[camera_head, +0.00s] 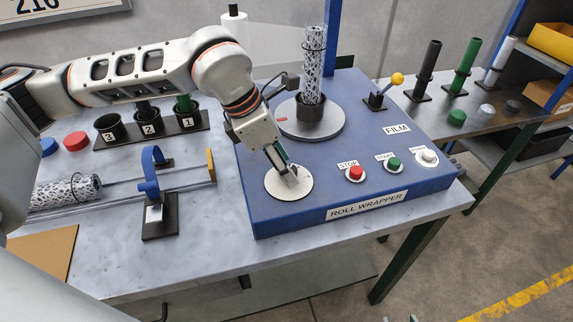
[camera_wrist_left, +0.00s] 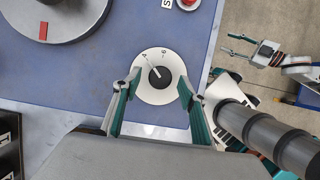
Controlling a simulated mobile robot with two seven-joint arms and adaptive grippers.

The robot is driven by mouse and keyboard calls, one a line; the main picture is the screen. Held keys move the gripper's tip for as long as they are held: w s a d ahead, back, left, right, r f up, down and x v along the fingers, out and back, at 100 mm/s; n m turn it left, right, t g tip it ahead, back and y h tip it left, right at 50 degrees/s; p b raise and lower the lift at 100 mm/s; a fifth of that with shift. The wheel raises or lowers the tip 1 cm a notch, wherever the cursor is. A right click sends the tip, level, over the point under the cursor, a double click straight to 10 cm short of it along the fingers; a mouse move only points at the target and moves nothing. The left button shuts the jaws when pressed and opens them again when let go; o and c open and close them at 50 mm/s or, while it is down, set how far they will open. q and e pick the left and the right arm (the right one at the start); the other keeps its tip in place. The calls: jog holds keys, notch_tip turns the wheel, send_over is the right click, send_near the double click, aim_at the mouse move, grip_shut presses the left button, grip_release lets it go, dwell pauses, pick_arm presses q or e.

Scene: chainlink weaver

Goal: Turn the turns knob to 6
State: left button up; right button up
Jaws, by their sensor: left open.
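The turns knob (camera_wrist_left: 158,76) is a dark round knob in the middle of a white dial (camera_wrist_left: 143,92). A light line on the knob points up-left, toward the printed 4; a 6 is printed to the right of it. In the head view the dial (camera_head: 301,191) lies on the front left of the blue roll wrapper (camera_head: 330,150), and my gripper hides the knob. My left gripper (camera_wrist_left: 156,86) is open, its fingers on either side of the knob; I cannot tell whether they touch it. My right gripper (camera_wrist_left: 229,43) shows open and empty beyond the wrapper's edge.
A turntable (camera_head: 325,126) with a patterned roll (camera_head: 313,65) stands behind the dial. The red stop button (camera_head: 355,173), green start button (camera_head: 394,163) and a white button (camera_head: 428,156) sit to the right. A blue bracket (camera_head: 150,172) stands left on the table.

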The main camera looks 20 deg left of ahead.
pick_arm(q)
jog(key=shift+w+d+f, duration=0.15)
jog(key=shift+d+f, duration=0.05)
jog(key=shift+f, duration=0.35)
jog(key=c, duration=1.1)
jog(key=shift+m, duration=0.3)
jog(key=m+g, duration=0.1)
jog(key=m, duration=0.2)
jog(key=shift+w+m+h+b, duration=0.15)
jog(key=shift+m+h+b, duration=0.15)
jog(key=shift+h+b, duration=0.1)
jog(key=m+g, duration=0.2)
jog(key=m, duration=0.2)
jog(key=shift+w+r+m, duration=0.1)
jog(key=shift+w+m, duration=0.05)
jog(key=shift+m, duration=0.15)
jog(key=shift+p, duration=0.3)
